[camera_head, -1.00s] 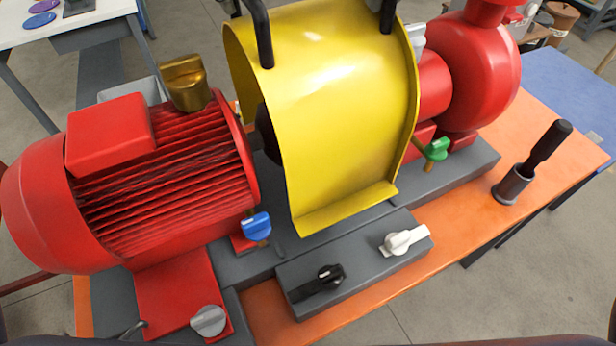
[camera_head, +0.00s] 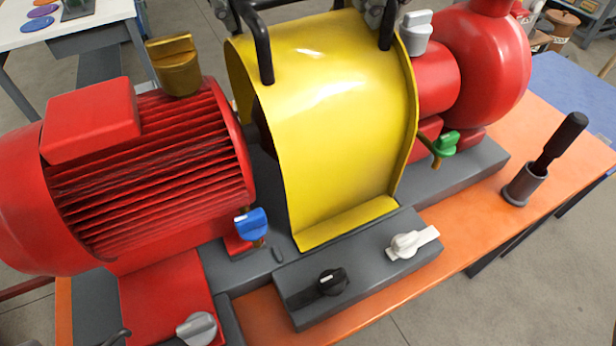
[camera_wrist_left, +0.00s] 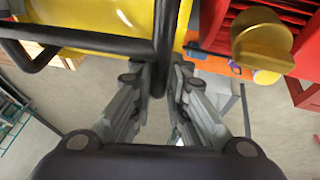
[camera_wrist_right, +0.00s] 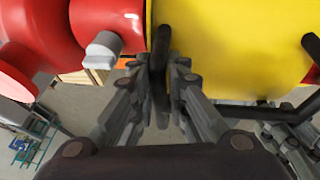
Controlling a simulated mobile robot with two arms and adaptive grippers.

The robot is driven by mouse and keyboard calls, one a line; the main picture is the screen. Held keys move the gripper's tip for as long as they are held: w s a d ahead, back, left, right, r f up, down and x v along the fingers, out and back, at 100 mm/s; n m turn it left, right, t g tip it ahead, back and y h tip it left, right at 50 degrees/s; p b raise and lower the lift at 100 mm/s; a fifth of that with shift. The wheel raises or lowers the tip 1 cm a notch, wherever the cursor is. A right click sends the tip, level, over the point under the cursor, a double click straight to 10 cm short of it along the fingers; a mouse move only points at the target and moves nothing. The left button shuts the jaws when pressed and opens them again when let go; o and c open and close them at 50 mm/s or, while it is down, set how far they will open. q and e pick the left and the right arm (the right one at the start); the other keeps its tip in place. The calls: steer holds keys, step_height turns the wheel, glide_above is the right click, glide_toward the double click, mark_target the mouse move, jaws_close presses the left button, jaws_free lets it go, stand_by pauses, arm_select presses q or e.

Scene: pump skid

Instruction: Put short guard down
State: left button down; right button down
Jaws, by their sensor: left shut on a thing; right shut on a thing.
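The short guard (camera_head: 335,120) is a yellow curved cover with two black handles. It stands upright over the gap between the red motor (camera_head: 150,170) and the red pump (camera_head: 480,65). Its front flange (camera_head: 345,223) is low over the grey base, just behind the grey block; I cannot tell if it touches. My left gripper (camera_wrist_left: 160,75) is shut on the left handle (camera_head: 262,50). My right gripper (camera_wrist_right: 165,70) is shut on the right handle (camera_head: 387,28). The guard's far side is hidden.
The grey block (camera_head: 350,285) carries a black knob (camera_head: 332,282) and a white knob (camera_head: 413,241). Blue (camera_head: 250,223) and green (camera_head: 443,143) valve handles stand close to the guard. A black-handled tool stands in a grey cup (camera_head: 524,184) on the orange bench (camera_head: 480,220).

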arm_select(q)
steer(key=shift+w+d+f+b, duration=0.1)
steer(key=shift+f+b, duration=0.15)
steer(key=shift+b, duration=0.15)
arm_select(e)
steer(key=shift+s+a+f, duration=0.1)
steer(key=shift+f, duration=0.6)
arm_select(q)
steer(key=c, duration=1.6)
jaws_free()
steer(key=shift+r, duration=0.1)
arm_select(e)
steer(key=c, duration=1.6)
jaws_free()
steer(key=shift+r, duration=0.1)
arm_select(q)
steer(key=shift+o, duration=0.2)
arm_select(e)
steer(key=shift+o, duration=0.2)
steer(key=shift+r, duration=0.15)
steer(key=shift+r, duration=0.1)
arm_select(q)
steer(key=v, duration=1.2)
arm_select(e)
steer(key=v, duration=1.2)
